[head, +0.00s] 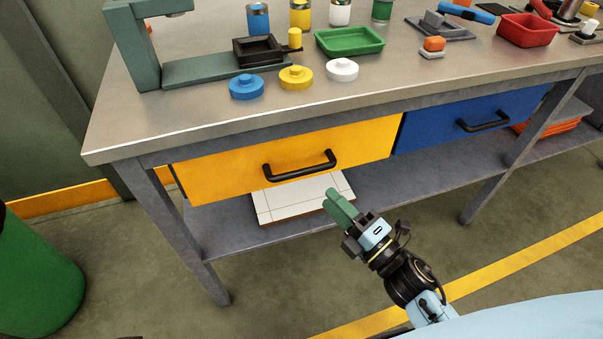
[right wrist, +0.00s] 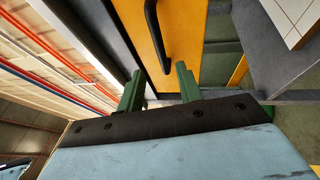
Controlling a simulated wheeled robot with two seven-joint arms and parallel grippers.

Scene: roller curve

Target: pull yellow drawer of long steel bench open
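The yellow drawer (head: 230,163) is set under the top of the long steel bench (head: 215,107), at its left end. Its front looks about level with the frame. A black bar handle (head: 300,168) is on the drawer front. My right gripper (head: 341,208) is below and in front of the handle, apart from it, with its green fingers pointing up toward the bench. In the right wrist view, the two fingers (right wrist: 160,86) are spread with nothing between them. The handle (right wrist: 158,38) and yellow front (right wrist: 188,35) show beyond them. My left gripper is not in view.
A blue drawer (head: 430,130) with its own handle is to the right. The lower shelf (head: 400,185) holds a white tiled board (head: 305,197). A green bin (head: 35,275) stands at left. Floor in front is clear.

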